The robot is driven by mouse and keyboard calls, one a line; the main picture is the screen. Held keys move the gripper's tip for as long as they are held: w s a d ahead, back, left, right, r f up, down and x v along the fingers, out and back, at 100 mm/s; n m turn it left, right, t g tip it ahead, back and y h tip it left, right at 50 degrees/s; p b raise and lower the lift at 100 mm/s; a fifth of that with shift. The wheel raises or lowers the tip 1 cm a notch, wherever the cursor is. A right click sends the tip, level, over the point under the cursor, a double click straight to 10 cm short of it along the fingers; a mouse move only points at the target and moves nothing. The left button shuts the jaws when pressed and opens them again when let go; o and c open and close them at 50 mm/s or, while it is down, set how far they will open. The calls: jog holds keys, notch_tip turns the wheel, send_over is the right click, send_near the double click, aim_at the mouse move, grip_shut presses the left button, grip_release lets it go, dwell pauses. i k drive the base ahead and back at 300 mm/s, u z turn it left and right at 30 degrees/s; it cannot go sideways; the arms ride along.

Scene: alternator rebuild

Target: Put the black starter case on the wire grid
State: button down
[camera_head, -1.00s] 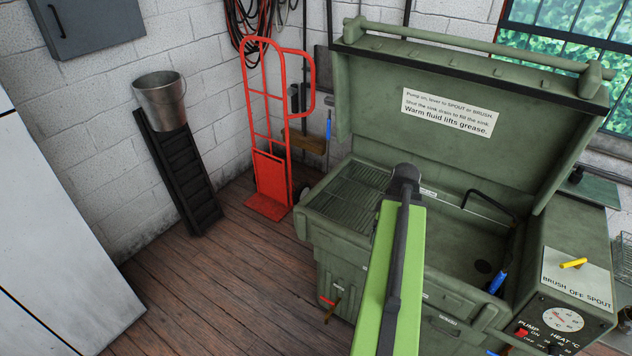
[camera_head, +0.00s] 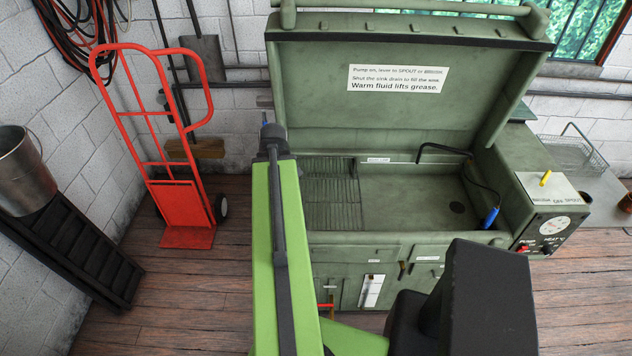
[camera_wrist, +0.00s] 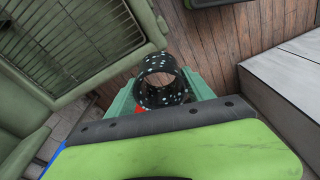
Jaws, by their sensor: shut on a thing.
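The black starter case (camera_wrist: 150,97) is a short, open black cylinder with pale specks, seen in the wrist view. My gripper (camera_wrist: 160,88) is shut on it, with a green jaw on either side. In the head view the case and jaws are hidden behind my arm. The wire grid (camera_head: 333,192) lies in the left part of the green parts washer, beside the sink. It also shows at the upper left of the wrist view (camera_wrist: 68,42), apart from the case. The grid looks bare where I see it. The case is over floorboards in the wrist view.
The washer's raised lid (camera_head: 400,105) stands behind the grid. A black spout (camera_head: 445,147) and a blue-handled brush (camera_head: 491,217) are at the sink's right. A red hand truck (camera_head: 180,205) stands left of the washer. A wire basket (camera_head: 575,152) is at far right.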

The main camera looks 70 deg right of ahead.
aim_at(325, 194)
jog(key=z, duration=0.6)
jog(key=i, duration=0.8)
jog(key=z, duration=0.6)
